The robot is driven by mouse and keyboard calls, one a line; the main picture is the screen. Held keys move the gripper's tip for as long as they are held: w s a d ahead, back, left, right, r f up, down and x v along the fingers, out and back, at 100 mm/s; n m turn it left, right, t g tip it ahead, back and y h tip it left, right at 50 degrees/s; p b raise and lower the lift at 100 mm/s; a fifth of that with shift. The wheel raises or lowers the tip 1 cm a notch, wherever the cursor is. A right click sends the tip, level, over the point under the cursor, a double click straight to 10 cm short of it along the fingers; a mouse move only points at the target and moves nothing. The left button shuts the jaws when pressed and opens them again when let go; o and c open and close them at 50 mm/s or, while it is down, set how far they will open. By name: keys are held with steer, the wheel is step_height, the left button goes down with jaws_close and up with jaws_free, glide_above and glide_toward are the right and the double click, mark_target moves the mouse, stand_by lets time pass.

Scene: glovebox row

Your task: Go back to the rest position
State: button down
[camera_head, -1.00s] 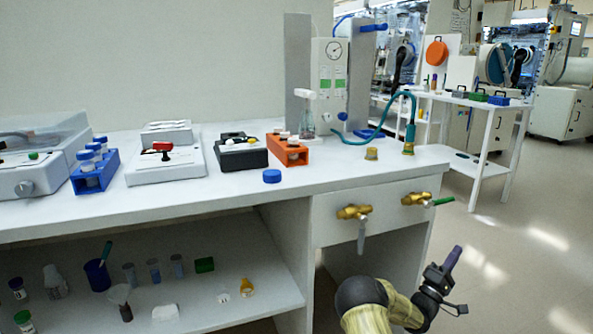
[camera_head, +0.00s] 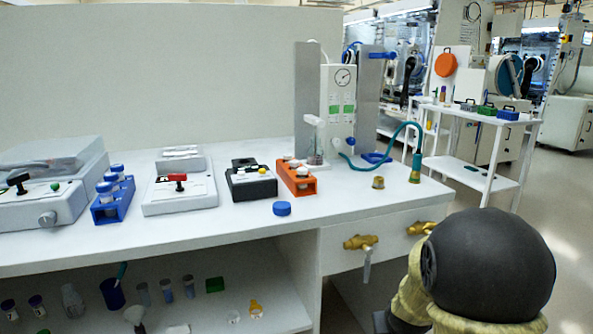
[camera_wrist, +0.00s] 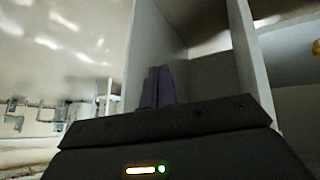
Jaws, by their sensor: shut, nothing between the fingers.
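My gripper (camera_wrist: 157,86) shows in the wrist view as two dark purple fingers side by side, shut with nothing between them. A pale upright panel (camera_wrist: 158,40) of the bench stands close behind the fingers. In the head view my gripper is out of sight; my arm's dark round joint and yellowish sleeve fill the lower right and cover part of the bench's right end.
The white bench (camera_head: 240,235) carries an orange rack (camera_head: 297,179), a blue rack (camera_head: 112,203), a blue cap (camera_head: 282,208) and several devices. Brass valves (camera_head: 360,242) jut from its front. Small vessels, including a blue cup (camera_head: 112,293), stand on the lower shelf. Open floor (camera_head: 560,210) lies at right.

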steer(key=s+a+r+g+y+p, duration=0.15)
steer(key=s+a, duration=0.25)
steer(key=s, duration=0.5)
steer(key=s+a+r+g+y+p, duration=0.1)
steer(key=s+a+r+g, duration=0.2)
steer(key=s, duration=0.6)
steer(key=w+p+v, duration=0.2)
steer(key=p+v, duration=1)
steer(key=w+a+r+p+v, duration=0.1)
steer(key=w+p+v, duration=0.2)
steer(key=p+v, duration=0.9)
steer(key=w+r+p+v, duration=0.1)
steer(key=w+p+v, duration=0.2)
steer(key=p+v, duration=0.8)
steer(key=shift+w+a+r+p, duration=0.45)
steer(key=shift+w+a+p, duration=0.15)
steer(key=shift+p, duration=0.65)
steer(key=shift+h, duration=0.25)
